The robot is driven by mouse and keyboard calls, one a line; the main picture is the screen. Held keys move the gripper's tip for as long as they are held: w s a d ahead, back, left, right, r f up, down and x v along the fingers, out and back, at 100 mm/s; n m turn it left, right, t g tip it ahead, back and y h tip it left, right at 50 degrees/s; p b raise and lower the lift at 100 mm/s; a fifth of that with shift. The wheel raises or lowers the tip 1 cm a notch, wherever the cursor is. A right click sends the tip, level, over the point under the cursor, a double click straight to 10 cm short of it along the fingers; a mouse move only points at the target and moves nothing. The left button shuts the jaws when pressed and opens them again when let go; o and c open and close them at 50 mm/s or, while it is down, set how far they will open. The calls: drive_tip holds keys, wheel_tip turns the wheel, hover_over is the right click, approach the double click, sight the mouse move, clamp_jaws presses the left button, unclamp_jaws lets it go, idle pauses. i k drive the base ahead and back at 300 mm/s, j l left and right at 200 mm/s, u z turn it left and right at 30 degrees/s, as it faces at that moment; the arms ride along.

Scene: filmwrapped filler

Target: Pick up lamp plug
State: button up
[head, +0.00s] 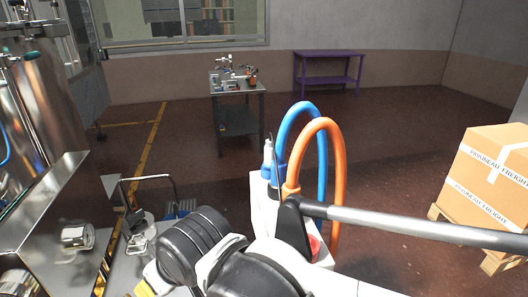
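I cannot make out a lamp plug in the head view. A grey metal table (238,89) stands in the middle distance with several small items on its top, too small to identify from here. Black and white rounded links of my arm fill the bottom centre of the view. No gripper fingers can be made out.
Blue (322,150) and orange (337,160) hoses arch up close by at centre right. A purple table (328,56) stands at the back wall. A cardboard box (490,165) sits on a pallet at right. Steel machinery (35,110) fills the left. Dark floor between is open.

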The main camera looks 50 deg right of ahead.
sight(268, 151)
drive_tip(key=z, duration=1.6)
drive_tip(key=u, duration=1.45)
drive_tip(key=z, duration=1.45)
drive_tip(key=i+j, duration=0.1)
drive_tip(key=j, duration=0.95)
drive_tip(key=i+j, duration=0.15)
drive_tip(key=j, duration=0.4)
